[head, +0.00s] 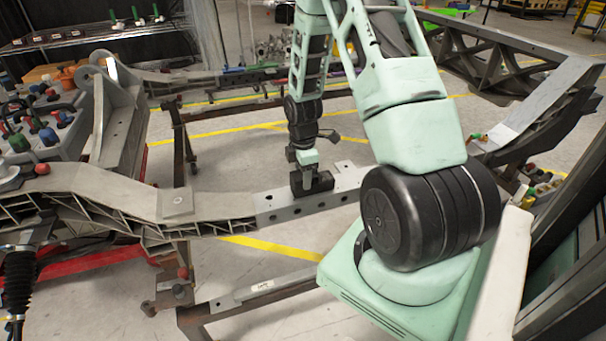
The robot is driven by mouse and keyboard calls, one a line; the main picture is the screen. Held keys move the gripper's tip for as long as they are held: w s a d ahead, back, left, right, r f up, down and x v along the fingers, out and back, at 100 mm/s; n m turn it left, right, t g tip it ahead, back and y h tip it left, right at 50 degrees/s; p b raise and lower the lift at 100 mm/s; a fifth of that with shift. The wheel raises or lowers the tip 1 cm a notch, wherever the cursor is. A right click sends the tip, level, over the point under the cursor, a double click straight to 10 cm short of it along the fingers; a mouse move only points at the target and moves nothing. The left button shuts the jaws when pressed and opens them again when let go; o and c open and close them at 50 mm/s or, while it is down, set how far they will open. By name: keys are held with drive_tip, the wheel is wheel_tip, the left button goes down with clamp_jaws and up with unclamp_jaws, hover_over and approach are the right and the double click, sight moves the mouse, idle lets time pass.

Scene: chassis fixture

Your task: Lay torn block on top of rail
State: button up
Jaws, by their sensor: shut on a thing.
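The rail (232,207) is a long grey metal beam running across the middle of the view, with open ribs on its left part and a flat, holed section to the right. My gripper (311,183) points down over that flat section, just right of the middle. It is shut on a small dark piece, which I take to be the torn block; fingers and block are hard to tell apart at this size. The dark shape is right at the rail's top edge. I cannot tell whether it touches the rail.
A small square plate (178,202) with a stud sits on the rail left of my gripper. An upright grey bracket (117,110) stands at the left, beside a tray of colored knobs (42,128). A dark steel stand (258,296) is in front. My arm hides the rail's right part.

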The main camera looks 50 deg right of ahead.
drive_tip(key=o, duration=1.1)
wheel_tip(320, 180, up, 11)
drive_tip(key=w+a+r, duration=0.2)
drive_tip(key=a+r, duration=0.2)
drive_tip(key=a, duration=0.7)
drive_tip(key=s+a+r+m, duration=0.1)
drive_tip(key=s+a+r, duration=0.15)
drive_tip(key=a, duration=0.45)
drive_tip(key=s+a+r+m, duration=0.1)
drive_tip(key=s+a, duration=0.2)
drive_tip(key=a, duration=0.4)
drive_tip(key=s+a+r, duration=0.1)
drive_tip(key=s+a, duration=0.2)
drive_tip(key=a, duration=0.5)
drive_tip(key=s+a, duration=0.2)
drive_tip(key=s, duration=0.1)
drive_tip(key=s+a+r+m, duration=0.1)
drive_tip(key=s+a, duration=0.1)
drive_tip(key=s, duration=0.2)
drive_tip(key=s+a+m, duration=0.1)
drive_tip(key=s+a, duration=0.1)
drive_tip(key=s, duration=0.2)
drive_tip(key=shift+s+a+r+y, duration=0.15)
drive_tip(key=shift+s+r+y, duration=0.05)
drive_tip(key=shift+r+y, duration=0.1)
